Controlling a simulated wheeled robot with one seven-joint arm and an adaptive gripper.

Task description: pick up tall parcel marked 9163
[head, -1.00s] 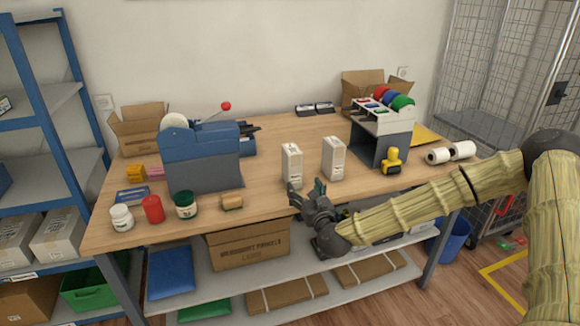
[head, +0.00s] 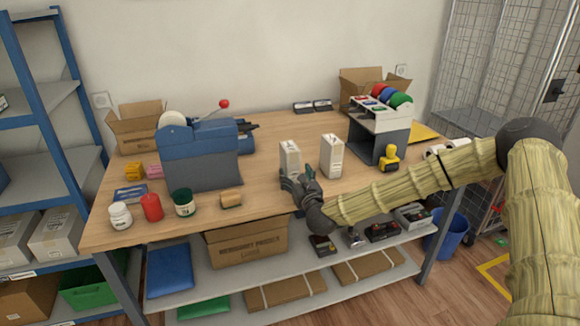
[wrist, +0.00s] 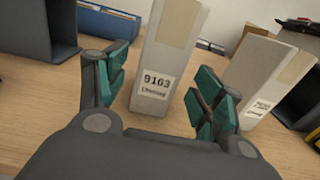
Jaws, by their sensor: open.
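The tall parcel marked 9163 (wrist: 160,60) is a pale grey upright box with a white label, seen between my fingers in the wrist view. In the head view the same parcel (head: 290,158) stands on the counter just behind my gripper, its lower part hidden by the gripper. My gripper (wrist: 155,90) is open, with one teal-padded finger on each side of the parcel's lower part in the picture. Whether the fingers reach around it or stop short, I cannot tell. My gripper (head: 298,180) is at the counter's front edge in the head view.
A second tall pale parcel (head: 331,156) stands close to the right; it also shows in the wrist view (wrist: 262,75). A blue-grey machine (head: 200,155) is to the left. A yellow-black device (head: 389,158) and a grey rack (head: 378,130) are to the right.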

